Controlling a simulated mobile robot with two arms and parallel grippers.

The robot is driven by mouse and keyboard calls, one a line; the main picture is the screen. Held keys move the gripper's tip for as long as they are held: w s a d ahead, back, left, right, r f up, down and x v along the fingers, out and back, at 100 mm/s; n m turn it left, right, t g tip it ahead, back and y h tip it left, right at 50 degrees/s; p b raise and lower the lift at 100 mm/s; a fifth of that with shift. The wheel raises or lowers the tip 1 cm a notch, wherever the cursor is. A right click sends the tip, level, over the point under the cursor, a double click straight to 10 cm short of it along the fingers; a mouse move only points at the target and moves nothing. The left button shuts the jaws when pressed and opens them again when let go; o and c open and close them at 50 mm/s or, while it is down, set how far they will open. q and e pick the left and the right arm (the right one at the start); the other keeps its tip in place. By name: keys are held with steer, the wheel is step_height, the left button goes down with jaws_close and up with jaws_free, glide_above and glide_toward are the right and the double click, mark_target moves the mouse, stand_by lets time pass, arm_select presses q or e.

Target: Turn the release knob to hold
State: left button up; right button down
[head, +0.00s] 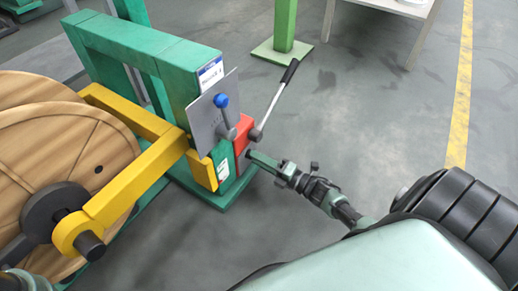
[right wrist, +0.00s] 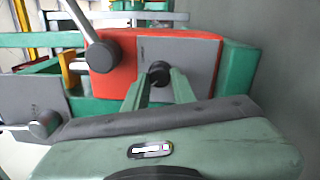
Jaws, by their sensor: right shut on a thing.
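The release knob (right wrist: 159,73) is a small dark round knob on a grey plate (right wrist: 190,60) on the side of the red box (right wrist: 112,78). My right gripper (right wrist: 158,86) reaches the knob, with its two green fingers shut on the knob's sides. In the head view the right gripper (head: 254,157) comes in from the right to the side of the red box (head: 243,133), and its fingers hide most of the knob. Any marking that tells the knob's setting is too small to read. My left gripper does not show.
A lever with a black handle (head: 289,71) rises beside the red box. A blue-ball lever (head: 221,100) stands at a grey plate (head: 204,120) on the green frame (head: 140,48). A yellow arm (head: 133,183) holds a wooden reel (head: 95,150). The floor to the right is clear.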

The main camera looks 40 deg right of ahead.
stand_by(0.4)
steer(key=c, duration=1.1)
jaws_free()
steer(key=shift+c, duration=0.2)
steer(key=p+v, duration=0.3)
steer(key=v, duration=0.4)
steer(key=shift+s, duration=0.4)
steer(key=shift+d+f, duration=0.1)
steer(key=shift+d, duration=0.05)
